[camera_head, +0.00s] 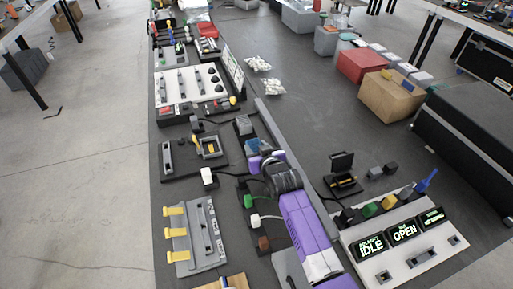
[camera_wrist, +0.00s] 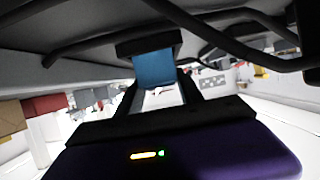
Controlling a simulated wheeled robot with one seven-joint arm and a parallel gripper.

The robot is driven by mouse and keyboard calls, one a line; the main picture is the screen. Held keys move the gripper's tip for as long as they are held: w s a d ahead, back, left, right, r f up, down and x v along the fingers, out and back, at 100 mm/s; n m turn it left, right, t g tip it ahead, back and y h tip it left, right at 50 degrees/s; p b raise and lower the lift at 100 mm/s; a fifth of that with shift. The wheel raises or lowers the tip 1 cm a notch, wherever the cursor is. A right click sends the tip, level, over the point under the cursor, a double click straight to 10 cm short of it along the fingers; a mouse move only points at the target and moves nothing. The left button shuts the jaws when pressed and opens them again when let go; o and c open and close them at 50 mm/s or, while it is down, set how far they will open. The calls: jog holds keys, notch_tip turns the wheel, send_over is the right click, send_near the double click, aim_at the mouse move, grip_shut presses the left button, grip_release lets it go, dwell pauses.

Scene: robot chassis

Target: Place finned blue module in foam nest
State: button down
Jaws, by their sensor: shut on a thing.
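My gripper (camera_head: 262,157) is at the end of my purple arm, over the middle of the dark bench. It is shut on the blue module (camera_head: 252,146), which shows as a small blue block at its tip. In the wrist view the blue module (camera_wrist: 154,68) sits between my two dark fingers, against a dark edge above it. Its fins cannot be made out. I cannot single out the foam nest for sure. A small black case with an upright lid (camera_head: 342,162) stands to the right of my arm.
A dark fixture with a yellow part (camera_head: 208,146) lies left of my gripper. A grey panel with yellow tabs (camera_head: 193,235) is nearer. A display panel (camera_head: 400,240) stands at the right. Cables cross the upper wrist view.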

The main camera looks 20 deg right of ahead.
jog(key=c, duration=0.8)
grip_release()
jog(key=shift+f, duration=0.1)
jog(key=shift+o, duration=0.2)
jog(key=shift+r, duration=0.25)
jog(key=v, duration=1.1)
jog(key=shift+s+p, duration=0.15)
jog(key=shift+p, duration=0.2)
jog(key=shift+s+r, duration=0.2)
jog(key=shift+s, duration=0.15)
